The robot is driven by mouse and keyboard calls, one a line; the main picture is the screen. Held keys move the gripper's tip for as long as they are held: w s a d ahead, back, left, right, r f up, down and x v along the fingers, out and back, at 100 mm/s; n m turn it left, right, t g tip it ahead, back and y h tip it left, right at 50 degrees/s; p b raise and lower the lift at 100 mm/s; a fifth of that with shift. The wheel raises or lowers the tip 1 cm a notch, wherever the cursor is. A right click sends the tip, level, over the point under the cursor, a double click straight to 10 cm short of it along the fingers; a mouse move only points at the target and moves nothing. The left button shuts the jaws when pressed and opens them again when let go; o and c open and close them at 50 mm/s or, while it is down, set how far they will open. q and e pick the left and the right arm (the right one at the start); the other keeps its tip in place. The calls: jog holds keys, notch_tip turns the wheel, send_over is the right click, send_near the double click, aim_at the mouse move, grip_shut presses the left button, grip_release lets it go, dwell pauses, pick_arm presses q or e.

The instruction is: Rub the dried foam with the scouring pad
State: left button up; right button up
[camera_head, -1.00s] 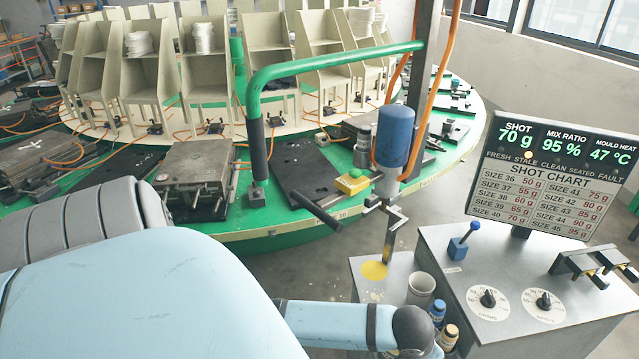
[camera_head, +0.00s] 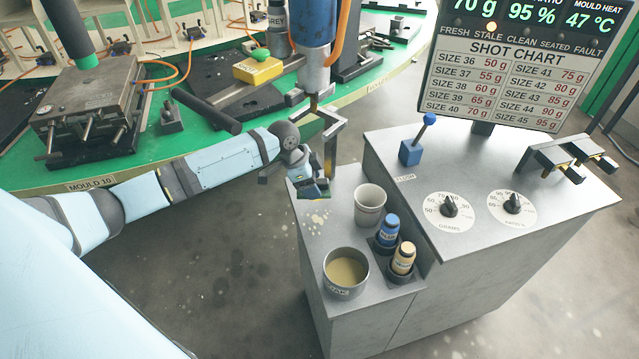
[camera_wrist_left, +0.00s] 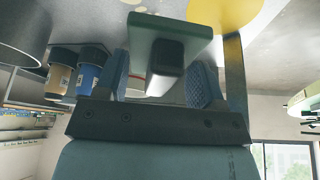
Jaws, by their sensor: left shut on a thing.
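My left gripper (camera_head: 310,188) hangs over the left end of the grey cart top, beside the metal bracket below the blue dispensing head. In the left wrist view its blue fingers (camera_wrist_left: 161,80) are shut on the dark grip of the scouring pad (camera_wrist_left: 198,25), a flat green slab. A yellow patch of dried foam (camera_wrist_left: 228,10) shows just beyond the pad on the cart surface. In the head view my gripper hides that patch. I cannot tell whether the pad touches the foam. Pale specks (camera_head: 319,218) lie on the cart near the gripper. My right gripper is out of view.
On the cart stand a whitish cup (camera_head: 370,203), a blue-capped bottle (camera_head: 388,230), a cream-capped bottle (camera_head: 403,257) and a pot of yellowish liquid (camera_head: 346,290). The dispensing head (camera_head: 315,40) and bracket (camera_head: 331,140) are close to my gripper. A yellow block (camera_head: 258,70) sits on the green carousel.

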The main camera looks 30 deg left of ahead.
aim_at(317, 209)
pick_arm(q)
jog(key=shift+w+a+f, duration=0.1)
jog(key=shift+w, duration=0.05)
jog(key=shift+f+b, duration=0.15)
jog(key=shift+b, duration=0.15)
jog(key=shift+s+f+b, duration=0.2)
jog(key=shift+f+b, duration=0.45)
jog(key=shift+b, duration=0.15)
notch_tip(317, 209, down, 4)
jog(key=b, duration=0.4)
jog(key=shift+r, duration=0.25)
jog(key=shift+f+b, duration=0.25)
jog(key=shift+b, duration=0.25)
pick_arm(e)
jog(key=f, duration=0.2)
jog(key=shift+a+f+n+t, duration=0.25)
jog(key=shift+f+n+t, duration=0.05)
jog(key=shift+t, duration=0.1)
pick_arm(q)
jog(key=shift+f, duration=0.1)
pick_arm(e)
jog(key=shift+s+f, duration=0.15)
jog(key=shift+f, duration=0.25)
pick_arm(q)
jog(key=shift+f, duration=0.85)
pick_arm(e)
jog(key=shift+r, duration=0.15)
